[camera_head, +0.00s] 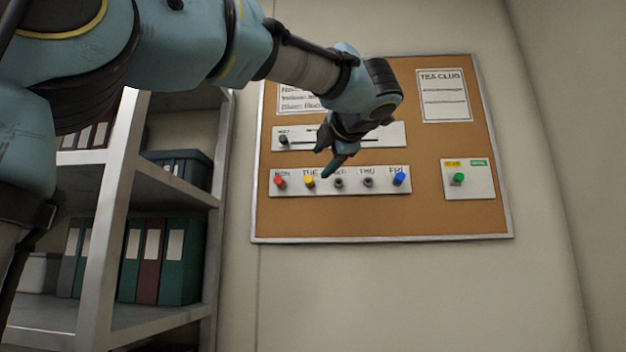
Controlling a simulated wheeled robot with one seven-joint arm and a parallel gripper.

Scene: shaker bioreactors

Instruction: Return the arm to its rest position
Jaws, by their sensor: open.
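My arm (190,45) reaches in from the upper left of the head view. It stretches across toward a cork board on the wall. My gripper (330,160) is at the arm's end, pointing down and left, with its fingers apart. I see nothing between the fingers. In the picture the gripper overlaps the slider strip (390,134) and the top edge of the weekday strip (325,188). I cannot tell whether it touches the board.
The cork board (430,215) carries a red, a yellow and a blue peg, a green peg (458,178) on a separate plate, and a "TEA CLUB" notice (443,96). A shelf (100,230) with several binders stands at left, below my arm. Bare wall lies right of the board.

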